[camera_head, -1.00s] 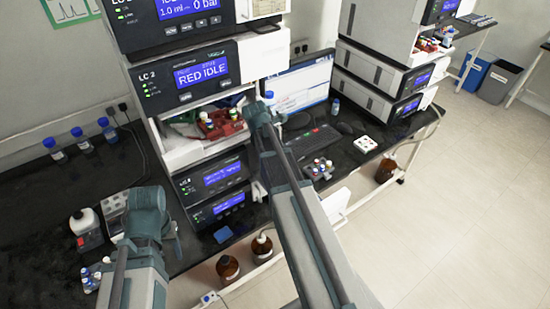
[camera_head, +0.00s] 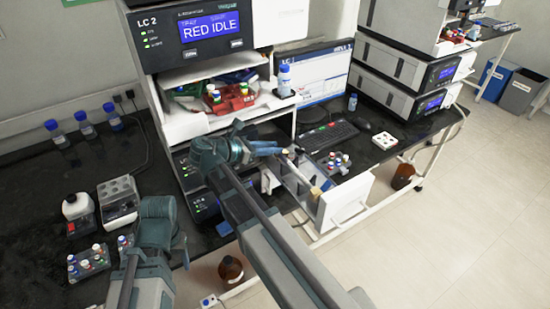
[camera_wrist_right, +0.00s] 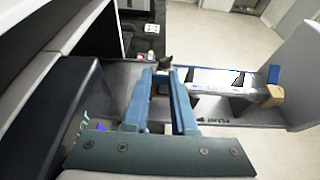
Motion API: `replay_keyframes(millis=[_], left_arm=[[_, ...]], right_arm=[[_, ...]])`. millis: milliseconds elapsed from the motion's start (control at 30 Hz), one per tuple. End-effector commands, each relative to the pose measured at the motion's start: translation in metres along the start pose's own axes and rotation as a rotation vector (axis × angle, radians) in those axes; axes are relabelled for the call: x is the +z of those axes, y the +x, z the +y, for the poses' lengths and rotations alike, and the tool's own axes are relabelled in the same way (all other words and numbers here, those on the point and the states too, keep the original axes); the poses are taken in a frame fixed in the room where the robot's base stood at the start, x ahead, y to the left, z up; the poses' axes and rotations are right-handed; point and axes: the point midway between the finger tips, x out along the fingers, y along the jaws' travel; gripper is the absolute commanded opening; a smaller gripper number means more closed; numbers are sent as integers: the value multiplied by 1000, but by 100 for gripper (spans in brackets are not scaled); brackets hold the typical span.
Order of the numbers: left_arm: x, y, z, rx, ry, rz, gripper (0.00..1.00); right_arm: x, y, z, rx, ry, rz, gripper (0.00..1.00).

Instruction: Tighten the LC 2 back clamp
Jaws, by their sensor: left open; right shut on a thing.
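The LC 2 instrument (camera_head: 165,40) shows "RED IDLE" on its screen. Its column drawer (camera_head: 345,205) stands open with a white front panel. My right gripper (camera_head: 280,149) is over the drawer's inner, back part. Its blue fingers (camera_wrist_right: 165,75) are shut on a small dark piece (camera_wrist_right: 165,62), apparently the back clamp's knob, mostly hidden between them. My left gripper (camera_head: 158,207) is open over the bench at lower left, its fingertips hard to make out.
A vial rack (camera_head: 88,262), a grey block (camera_head: 118,198) and blue-capped bottles (camera_head: 87,127) stand on the left bench. A red vial holder (camera_head: 230,98) is in the LC 2 opening. A monitor (camera_head: 318,75) and keyboard (camera_head: 328,137) stand to the right. A brown bottle (camera_head: 230,270) is below.

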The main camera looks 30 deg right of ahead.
Motion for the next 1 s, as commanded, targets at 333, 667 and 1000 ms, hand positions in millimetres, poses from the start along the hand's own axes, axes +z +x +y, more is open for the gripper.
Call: replay_keyframes(millis=[333,667,1000], left_arm=[[-4,70,7,0,0,0,55],[-6,94,9,0,0,0,55],[-6,97,9,0,0,0,55]], right_arm=[[-21,-2,0,-2,1,-242,0],[-22,-6,-1,-2,0,-355,0],[-21,-7,-1,-2,0,-377,0]])
